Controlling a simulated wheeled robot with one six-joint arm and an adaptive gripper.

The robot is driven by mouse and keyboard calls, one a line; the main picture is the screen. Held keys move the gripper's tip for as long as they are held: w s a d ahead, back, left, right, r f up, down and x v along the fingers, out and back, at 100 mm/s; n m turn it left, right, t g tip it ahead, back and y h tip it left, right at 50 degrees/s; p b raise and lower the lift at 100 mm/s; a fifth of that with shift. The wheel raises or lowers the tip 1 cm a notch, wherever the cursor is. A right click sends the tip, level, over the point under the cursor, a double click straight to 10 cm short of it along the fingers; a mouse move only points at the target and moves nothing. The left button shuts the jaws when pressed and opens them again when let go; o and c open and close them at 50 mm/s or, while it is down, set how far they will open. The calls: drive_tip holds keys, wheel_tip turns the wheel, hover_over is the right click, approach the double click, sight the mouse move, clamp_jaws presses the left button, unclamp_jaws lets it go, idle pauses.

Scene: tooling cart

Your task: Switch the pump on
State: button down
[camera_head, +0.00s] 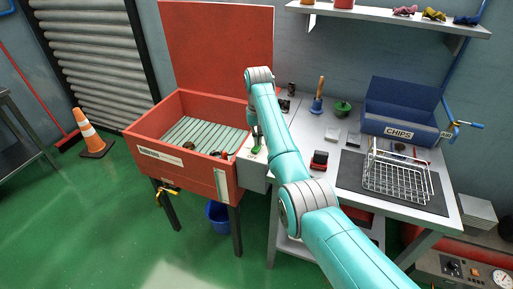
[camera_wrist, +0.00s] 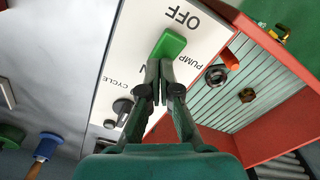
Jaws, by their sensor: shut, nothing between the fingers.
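The pump switch is a green lever (camera_wrist: 171,43) on a white panel (camera_wrist: 205,37) in the wrist view. Its visible green end lies close to the word OFF, and the word PUMP stands beside it. The opposite label is mostly hidden behind my fingers; only an N shows. My gripper (camera_wrist: 158,88) is shut and empty, its fingertips just below the green lever in the picture; I cannot tell whether they touch it. In the head view the green lever (camera_head: 256,149) shows on the side of the red parts washer (camera_head: 222,182), near my gripper.
A dark CYCLE knob (camera_wrist: 122,106) sits on the same panel, left of my fingers. The red washer basin with loose parts is at right in the wrist view. In the head view a wire basket (camera_head: 397,180) and blue CHIPS bin (camera_head: 388,123) stand on the bench.

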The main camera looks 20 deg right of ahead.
drive_tip(key=shift+r, duration=3)
